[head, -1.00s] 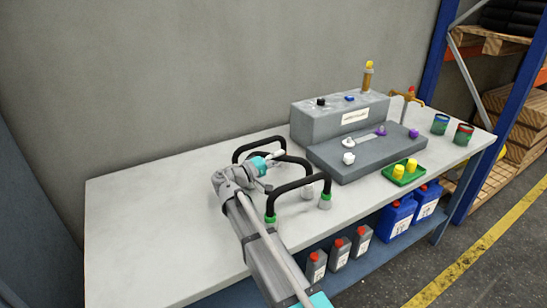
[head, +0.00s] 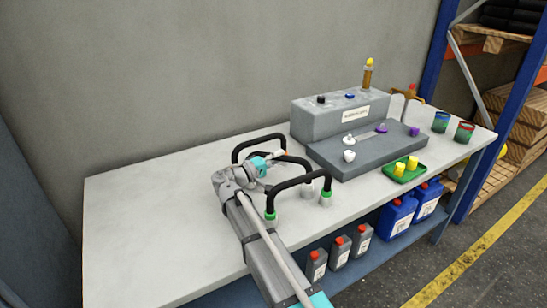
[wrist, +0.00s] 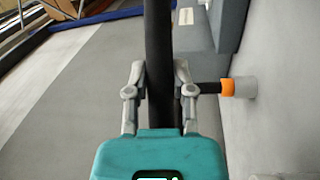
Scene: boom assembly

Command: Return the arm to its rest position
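The far handle (head: 258,138) stands behind, partly hidden by my arm. In the wrist view my gripper (wrist: 160,70) has its fingers spread apart. A black bar (wrist: 158,30) runs up the picture between them; I cannot tell whether it touches them. Another dark bar with an orange collar (wrist: 228,87) ends in a grey foot at the right.
A grey console (head: 340,118) with knobs stands at the back right. Bottles and blue cans (head: 398,213) sit on the lower shelf. The bench's left part (head: 140,210) is clear.

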